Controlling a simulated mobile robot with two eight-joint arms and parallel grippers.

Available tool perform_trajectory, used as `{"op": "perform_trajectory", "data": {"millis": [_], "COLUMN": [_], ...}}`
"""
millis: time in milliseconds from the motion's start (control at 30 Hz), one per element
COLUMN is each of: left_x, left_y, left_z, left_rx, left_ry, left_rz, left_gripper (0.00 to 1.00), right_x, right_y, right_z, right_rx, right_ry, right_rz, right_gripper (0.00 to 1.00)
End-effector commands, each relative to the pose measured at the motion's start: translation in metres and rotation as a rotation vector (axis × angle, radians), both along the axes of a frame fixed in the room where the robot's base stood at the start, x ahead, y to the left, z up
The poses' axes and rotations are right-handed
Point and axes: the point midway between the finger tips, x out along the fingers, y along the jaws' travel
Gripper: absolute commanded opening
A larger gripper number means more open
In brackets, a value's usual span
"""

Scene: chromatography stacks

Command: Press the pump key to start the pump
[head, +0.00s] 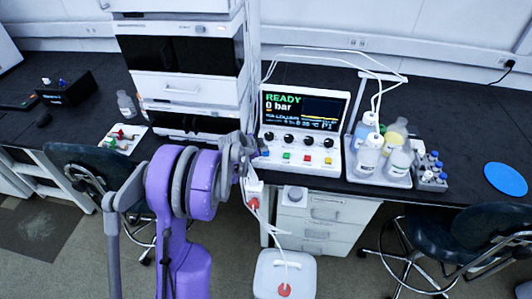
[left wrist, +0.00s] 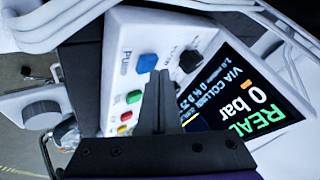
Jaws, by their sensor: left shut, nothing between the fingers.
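The control unit (head: 298,150) stands at the bench's front edge, its screen (head: 304,107) reading READY and 0 bar. In the left wrist view the blue pump key (left wrist: 147,63) sits on the white panel beside lettering that looks like PUMP. It also shows in the head view (head: 264,153), close to my gripper. My left gripper (head: 245,150) is shut and empty at the panel's left side. In the left wrist view its fingertips (left wrist: 158,76) appear just beside the blue key; I cannot tell whether they touch it. My right gripper is in neither view.
Green, red and yellow keys (head: 308,159) and black knobs (head: 308,141) lie right of the blue key. A bottle tray (head: 398,181) stands right of the unit, with tubing above. The instrument stack (head: 188,90) rises at left. A white can (head: 284,274) stands below.

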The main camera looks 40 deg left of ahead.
Motion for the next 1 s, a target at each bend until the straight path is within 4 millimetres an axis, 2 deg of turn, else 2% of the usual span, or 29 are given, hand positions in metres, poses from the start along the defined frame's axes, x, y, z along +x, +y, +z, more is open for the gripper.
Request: {"op": "perform_trajectory", "data": {"millis": [1000], "left_x": [0.0], "left_y": [0.0], "left_z": [-0.01], "left_rx": [0.0], "left_ry": [0.0], "left_rz": [0.0], "left_gripper": [0.0], "right_x": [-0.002], "right_y": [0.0], "right_z": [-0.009], "right_rx": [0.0], "right_ry": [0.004], "right_rz": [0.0], "right_gripper": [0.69]}}
